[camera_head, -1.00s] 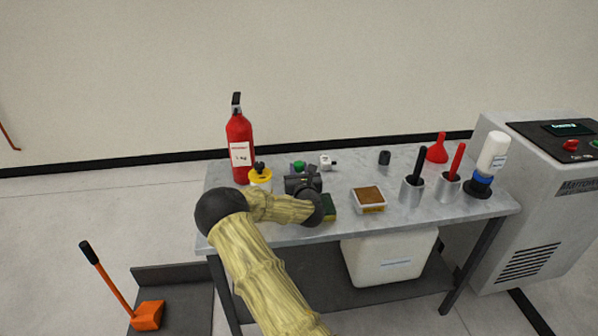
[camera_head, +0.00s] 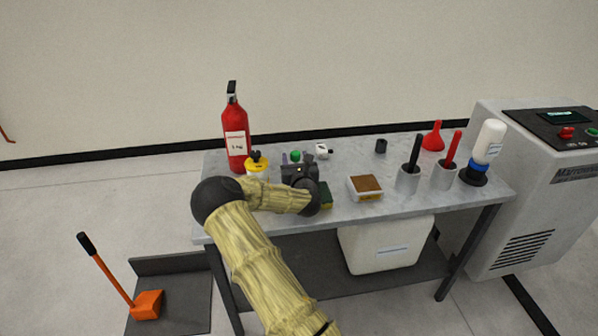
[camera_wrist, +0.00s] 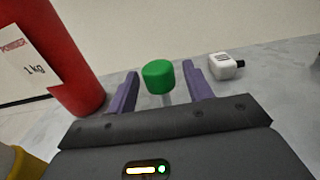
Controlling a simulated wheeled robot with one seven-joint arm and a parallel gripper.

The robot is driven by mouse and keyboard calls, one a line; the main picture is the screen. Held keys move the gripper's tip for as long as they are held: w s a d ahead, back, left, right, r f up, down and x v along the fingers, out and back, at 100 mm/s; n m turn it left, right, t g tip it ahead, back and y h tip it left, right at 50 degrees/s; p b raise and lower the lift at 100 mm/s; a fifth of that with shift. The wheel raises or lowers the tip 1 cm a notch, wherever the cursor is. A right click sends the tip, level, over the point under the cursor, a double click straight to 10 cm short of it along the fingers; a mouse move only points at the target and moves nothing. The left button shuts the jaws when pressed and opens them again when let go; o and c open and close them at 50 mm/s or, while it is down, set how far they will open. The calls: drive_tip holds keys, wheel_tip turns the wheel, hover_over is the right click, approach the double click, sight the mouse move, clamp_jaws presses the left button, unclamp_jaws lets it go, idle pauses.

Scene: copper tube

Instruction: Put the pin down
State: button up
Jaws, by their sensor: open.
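The pin (camera_wrist: 159,76) has a green round head on a thin grey shank. In the wrist view it stands between my gripper's two purple fingers, with a gap on each side. My gripper (camera_wrist: 161,88) is open around the pin and does not appear to touch it. In the head view the pin's green head (camera_head: 295,155) shows just beyond my gripper (camera_head: 296,158), over the left part of the grey table (camera_head: 340,165). The pin's lower end is hidden by my gripper.
A red fire extinguisher (camera_head: 236,135) and a yellow-lidded container (camera_head: 256,165) stand close on the left. A small white block (camera_wrist: 226,66) lies beyond the pin on the right. A green sponge (camera_head: 325,195) and a brown-topped tray (camera_head: 366,190) are nearer the front edge.

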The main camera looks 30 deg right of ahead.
drive_tip(key=v, duration=1.1)
drive_tip(key=shift+s+a, duration=0.15)
drive_tip(key=shift+s, duration=0.2)
